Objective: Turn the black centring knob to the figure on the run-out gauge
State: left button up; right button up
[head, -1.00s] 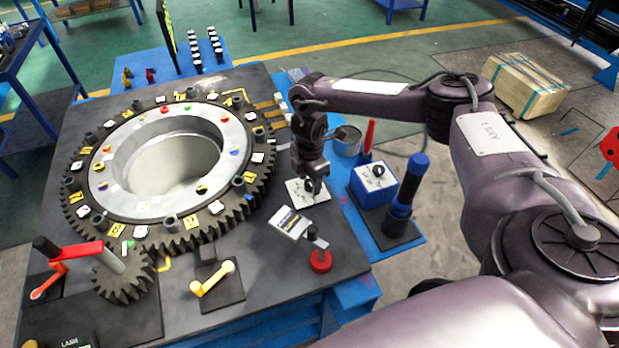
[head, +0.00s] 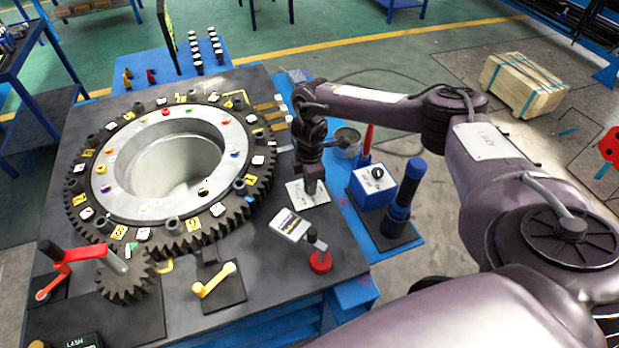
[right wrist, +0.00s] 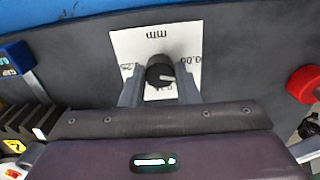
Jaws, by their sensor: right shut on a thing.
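The black centring knob (right wrist: 160,71) sits between the two fingers of my right gripper (right wrist: 160,88) in the right wrist view. The gripper is shut on it. In the head view my right gripper (head: 313,187) reaches down to this plate (head: 300,196), hiding the knob. My left gripper is out of view.
A large toothed ring (head: 75,205) with markers fills the table's left. A red-topped crank (head: 90,254), a yellow handle (head: 214,280) and a red-based post (head: 320,260) stand at the front. A blue box (head: 372,192) and a blue-handled tool (head: 405,190) stand at right.

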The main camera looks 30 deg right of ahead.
jog(key=m+p, duration=0.2)
jog(key=m, duration=0.2)
jog(key=shift+r+p, duration=0.2)
jog(key=shift+p, duration=0.1)
jog(key=shift+w+m+p, duration=0.1)
jog(key=shift+m+p, duration=0.5)
jog(key=shift+m, duration=0.3)
jog(key=shift+f, duration=0.1)
jog(key=o, duration=1)
jog(key=shift+c, duration=0.2)
